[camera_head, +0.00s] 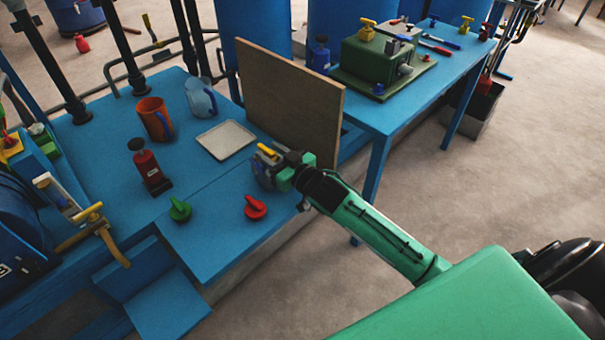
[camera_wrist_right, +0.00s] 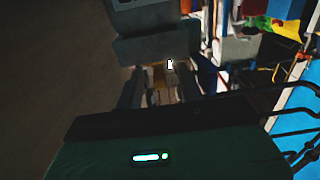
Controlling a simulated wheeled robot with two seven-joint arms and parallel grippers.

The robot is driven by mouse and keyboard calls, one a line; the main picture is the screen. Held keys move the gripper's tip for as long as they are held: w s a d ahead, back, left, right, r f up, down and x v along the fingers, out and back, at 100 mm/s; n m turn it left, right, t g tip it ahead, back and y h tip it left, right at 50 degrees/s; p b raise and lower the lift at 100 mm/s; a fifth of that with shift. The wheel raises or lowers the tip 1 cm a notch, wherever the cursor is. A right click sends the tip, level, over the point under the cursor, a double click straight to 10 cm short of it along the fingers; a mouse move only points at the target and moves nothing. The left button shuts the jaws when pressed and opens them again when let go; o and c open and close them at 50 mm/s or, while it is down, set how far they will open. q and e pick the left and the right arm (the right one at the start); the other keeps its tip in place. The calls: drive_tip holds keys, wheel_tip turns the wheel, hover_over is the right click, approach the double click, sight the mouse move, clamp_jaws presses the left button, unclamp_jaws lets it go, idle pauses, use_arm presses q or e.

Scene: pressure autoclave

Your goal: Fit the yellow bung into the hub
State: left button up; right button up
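A yellow piece that looks like the yellow bung (camera_head: 268,152) shows at the tip of my right gripper (camera_head: 272,170), in front of the wooden board, over the blue bench. In the dim right wrist view, the dark fingers of my right gripper (camera_wrist_right: 161,90) stand apart, with a small yellow patch (camera_wrist_right: 160,75) between or beyond them. I cannot tell whether they grip it. I cannot pick out the hub with certainty; a dark blue vessel (camera_head: 25,235) stands at the left edge. My left gripper is not in view.
On the blue bench (camera_head: 215,190) are a green bung (camera_head: 180,208), a red bung (camera_head: 255,208), a red bottle (camera_head: 148,168), an orange mug (camera_head: 154,118), a clear jug (camera_head: 200,97) and a white tray (camera_head: 226,139). The upright wooden board (camera_head: 290,105) stands close beside my right gripper.

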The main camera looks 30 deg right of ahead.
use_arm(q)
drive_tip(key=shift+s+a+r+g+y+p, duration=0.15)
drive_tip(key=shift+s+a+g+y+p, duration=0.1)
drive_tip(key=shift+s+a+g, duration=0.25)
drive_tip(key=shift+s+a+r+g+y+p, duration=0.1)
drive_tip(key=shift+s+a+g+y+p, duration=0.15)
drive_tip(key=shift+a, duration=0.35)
use_arm(e)
drive_tip(key=v, duration=1.1)
drive_tip(key=shift+s, duration=0.25)
drive_tip(key=shift+r, duration=0.15)
